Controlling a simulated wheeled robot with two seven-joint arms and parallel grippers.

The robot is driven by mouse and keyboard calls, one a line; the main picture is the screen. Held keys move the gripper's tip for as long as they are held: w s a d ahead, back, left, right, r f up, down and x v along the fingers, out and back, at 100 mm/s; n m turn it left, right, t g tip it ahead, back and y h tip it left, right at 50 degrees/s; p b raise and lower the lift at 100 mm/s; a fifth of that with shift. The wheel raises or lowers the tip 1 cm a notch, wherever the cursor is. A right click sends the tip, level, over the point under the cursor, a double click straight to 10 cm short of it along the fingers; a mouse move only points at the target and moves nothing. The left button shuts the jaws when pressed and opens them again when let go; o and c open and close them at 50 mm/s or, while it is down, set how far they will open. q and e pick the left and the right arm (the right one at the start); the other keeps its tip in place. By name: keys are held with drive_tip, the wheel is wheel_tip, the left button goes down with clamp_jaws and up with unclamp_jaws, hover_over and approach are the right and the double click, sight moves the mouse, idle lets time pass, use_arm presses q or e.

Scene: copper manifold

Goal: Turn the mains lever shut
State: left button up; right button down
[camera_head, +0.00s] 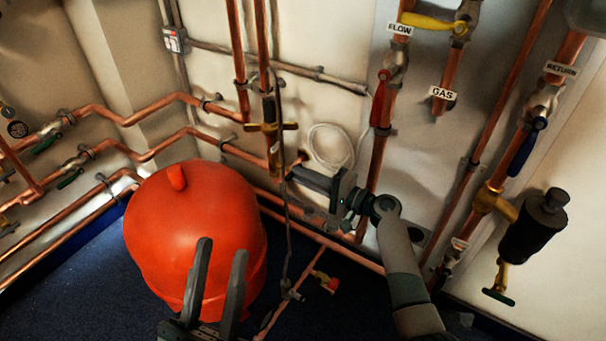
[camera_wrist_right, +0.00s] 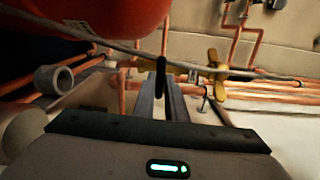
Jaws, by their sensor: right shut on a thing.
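My right gripper (camera_head: 297,170) reaches in from the right and points left at the pipework behind the red vessel. In the right wrist view its two fingers (camera_wrist_right: 160,92) are close together, shut on a dark upright lever handle (camera_wrist_right: 161,72), which I take to be the mains lever. Brass valve parts show just beside it. In the head view the fingers and pipes largely hide this lever, so its angle is hard to tell. My left gripper (camera_head: 222,248) is open and empty, with its fingers up in front of the red vessel.
The big red vessel (camera_head: 190,225) stands left of my right gripper. A thin grey cable (camera_head: 283,190) hangs close to the right fingers and crosses the wrist view. A red lever (camera_head: 379,98), yellow gas lever (camera_head: 428,22) and blue lever (camera_head: 527,148) are on pipes further right.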

drive_tip(key=c, duration=1.8)
unclamp_jaws()
drive_tip(key=shift+d, duration=0.1)
